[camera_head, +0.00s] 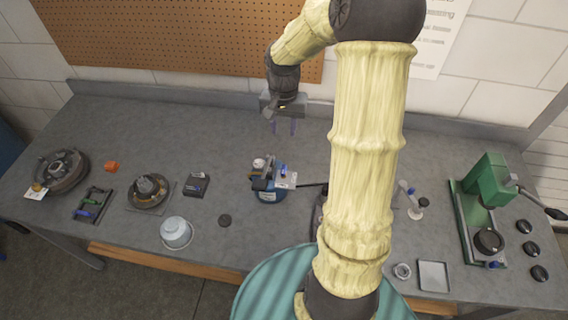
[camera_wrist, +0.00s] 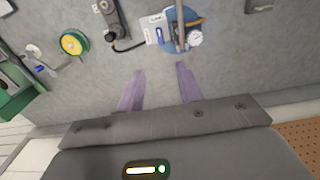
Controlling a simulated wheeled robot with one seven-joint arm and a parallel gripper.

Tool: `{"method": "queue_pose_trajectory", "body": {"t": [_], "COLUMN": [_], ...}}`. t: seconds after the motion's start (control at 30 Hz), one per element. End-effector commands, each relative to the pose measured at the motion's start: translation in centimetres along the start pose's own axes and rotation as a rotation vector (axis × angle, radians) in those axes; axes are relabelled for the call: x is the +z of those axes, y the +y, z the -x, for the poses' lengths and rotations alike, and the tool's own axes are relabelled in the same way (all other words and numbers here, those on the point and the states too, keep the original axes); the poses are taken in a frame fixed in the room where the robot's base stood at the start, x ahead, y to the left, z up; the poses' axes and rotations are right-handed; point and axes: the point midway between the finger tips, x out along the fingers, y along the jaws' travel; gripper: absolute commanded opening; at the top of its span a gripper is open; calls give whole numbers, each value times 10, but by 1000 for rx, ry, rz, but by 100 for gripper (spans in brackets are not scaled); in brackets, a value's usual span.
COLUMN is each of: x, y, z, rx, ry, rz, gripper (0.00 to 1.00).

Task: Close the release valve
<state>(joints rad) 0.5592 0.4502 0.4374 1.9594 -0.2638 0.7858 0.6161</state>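A small blue round unit (camera_head: 270,194) sits on the middle of the bench, with a white gauge (camera_head: 259,164), a grey bar across its top and a white card (camera_head: 287,180) beside it. In the wrist view the blue unit (camera_wrist: 179,16), gauge (camera_wrist: 195,38) and card (camera_wrist: 155,30) show near the top edge. A small blue part shows by the card; I cannot tell which part is the release valve or its position. My gripper (camera_head: 283,127) is behind the unit and above the bench. Its purple fingers (camera_wrist: 161,85) are apart with nothing between them.
A dark hose runs right from the unit, partly hidden by my arm. A green press (camera_head: 487,185) stands at right; a brake drum (camera_head: 62,171), hub (camera_head: 147,188) and white-grey canister (camera_head: 176,232) are at left. A pegboard wall (camera_head: 180,35) stands behind. The back bench strip is clear.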

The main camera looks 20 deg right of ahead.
Motion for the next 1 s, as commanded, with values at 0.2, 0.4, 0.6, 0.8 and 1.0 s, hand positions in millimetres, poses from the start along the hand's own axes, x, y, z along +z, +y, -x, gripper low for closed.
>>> {"method": "queue_pose_trajectory", "body": {"t": [0.2, 0.4, 0.6, 0.8, 1.0], "x": [-2, -2, -1, 0, 0], "y": [1, 0, 0, 0, 0], "z": [0, -2, -21, -55, -89], "rx": [0, 0, 2, 2, 2], "ry": [-2, -2, -6, -8, -8], "rz": [-9, -6, -4, -4, -4], "gripper": [35, 35, 35, 35, 35]}}
